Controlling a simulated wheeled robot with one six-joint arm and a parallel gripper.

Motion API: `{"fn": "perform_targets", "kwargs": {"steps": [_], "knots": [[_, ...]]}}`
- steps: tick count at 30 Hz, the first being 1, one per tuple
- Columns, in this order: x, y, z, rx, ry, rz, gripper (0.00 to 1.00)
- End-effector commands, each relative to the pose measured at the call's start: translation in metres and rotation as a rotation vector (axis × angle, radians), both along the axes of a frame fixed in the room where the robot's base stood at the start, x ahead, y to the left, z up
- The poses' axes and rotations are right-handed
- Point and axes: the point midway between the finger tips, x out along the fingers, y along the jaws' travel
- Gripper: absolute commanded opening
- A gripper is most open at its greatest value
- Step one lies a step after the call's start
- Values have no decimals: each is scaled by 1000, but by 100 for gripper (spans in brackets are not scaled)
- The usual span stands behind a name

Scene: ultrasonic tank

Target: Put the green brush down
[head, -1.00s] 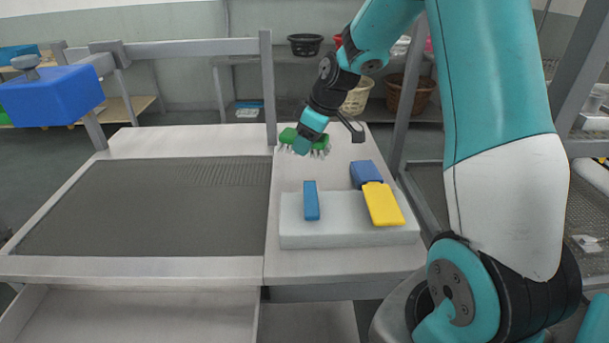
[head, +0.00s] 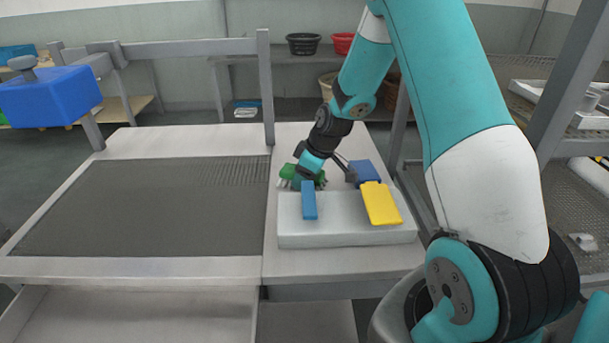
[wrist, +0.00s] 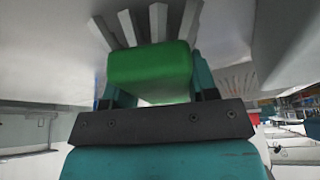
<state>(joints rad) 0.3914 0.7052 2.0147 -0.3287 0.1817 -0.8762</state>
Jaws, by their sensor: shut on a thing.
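The green brush (head: 288,171) has a green body and pale bristle tufts. It is at the right part of the worktop, just behind the white block. In the wrist view the green brush (wrist: 150,70) sits between the two teal fingers, bristles pointing away from the palm. My gripper (head: 306,174) is shut on it. The wrist view also shows my gripper (wrist: 152,88). The gripper hides part of the brush in the head view. I cannot tell whether the bristles touch the worktop.
A white block (head: 345,233) lies in front, bearing a blue bar (head: 309,201) and a yellow piece (head: 381,204). A blue piece (head: 364,172) is behind the yellow one. The grey tank area (head: 150,205) to the left is clear. A grey post (head: 265,90) stands behind.

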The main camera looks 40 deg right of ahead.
Motion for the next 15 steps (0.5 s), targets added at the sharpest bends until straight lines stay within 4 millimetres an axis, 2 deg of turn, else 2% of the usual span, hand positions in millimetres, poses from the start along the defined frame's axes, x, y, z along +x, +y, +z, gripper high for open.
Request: {"fn": "perform_targets", "kwargs": {"steps": [1,2,3,5,15], "knots": [[0,0,-3,0,0,0,31],[0,0,-2,0,0,0,57],[0,0,-2,1,1,0,67],[0,0,-2,1,1,0,78],[0,0,4,1,1,0,78]]}}
